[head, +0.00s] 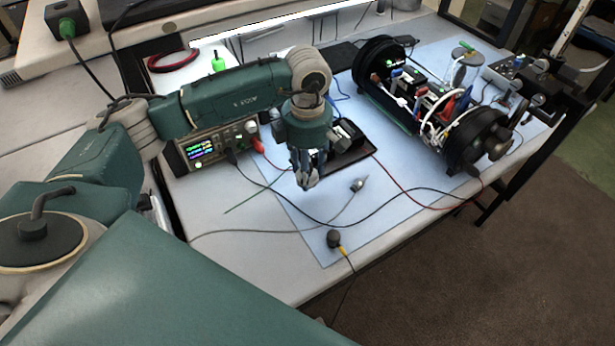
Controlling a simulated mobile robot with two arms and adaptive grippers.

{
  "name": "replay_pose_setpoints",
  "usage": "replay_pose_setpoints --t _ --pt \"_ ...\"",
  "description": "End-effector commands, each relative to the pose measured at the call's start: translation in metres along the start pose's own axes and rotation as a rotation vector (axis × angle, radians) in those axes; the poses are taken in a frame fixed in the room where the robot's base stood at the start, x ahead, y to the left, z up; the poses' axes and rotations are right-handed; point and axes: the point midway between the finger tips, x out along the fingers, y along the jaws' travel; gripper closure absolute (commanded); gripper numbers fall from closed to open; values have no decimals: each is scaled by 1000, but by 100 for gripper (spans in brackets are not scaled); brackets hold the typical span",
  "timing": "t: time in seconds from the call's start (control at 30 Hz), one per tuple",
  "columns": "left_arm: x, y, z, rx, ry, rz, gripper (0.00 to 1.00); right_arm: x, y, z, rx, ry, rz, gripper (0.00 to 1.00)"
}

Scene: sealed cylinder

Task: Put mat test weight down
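My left gripper (307,180) hangs from the teal arm, fingers pointing down, above the pale blue mat (330,240). Its fingertips are close together with a small grey metallic patch between them. I cannot tell whether this is the test weight or part of the fingers. A small silver piece (357,184) with a thin grey cable lies on the mat just right of the fingertips. A dark round knob-like piece (334,238) with a yellow-banded cable lies near the mat's front edge. No other test weight can be made out. My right gripper is not in view.
An opened black cylinder assembly (375,70) with wires and boards lies at the right back. A bench instrument (202,150) with a lit display stands left of the gripper. A black tray (350,155) sits behind it. Red and black cables cross the mat.

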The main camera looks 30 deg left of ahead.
Motion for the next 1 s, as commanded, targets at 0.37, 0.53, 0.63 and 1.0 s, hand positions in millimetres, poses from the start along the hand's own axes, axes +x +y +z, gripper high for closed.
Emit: replay_pose_setpoints --t 0.37,0.53,0.63,1.0 --pt "41 0 1 0 -1 -1 100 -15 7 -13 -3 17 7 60" --pt "49 1 0 0 -2 2 100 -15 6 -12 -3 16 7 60" --pt "48 1 1 0 -2 2 100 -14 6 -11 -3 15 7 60" --pt "52 0 0 0 0 0 39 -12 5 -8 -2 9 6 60"
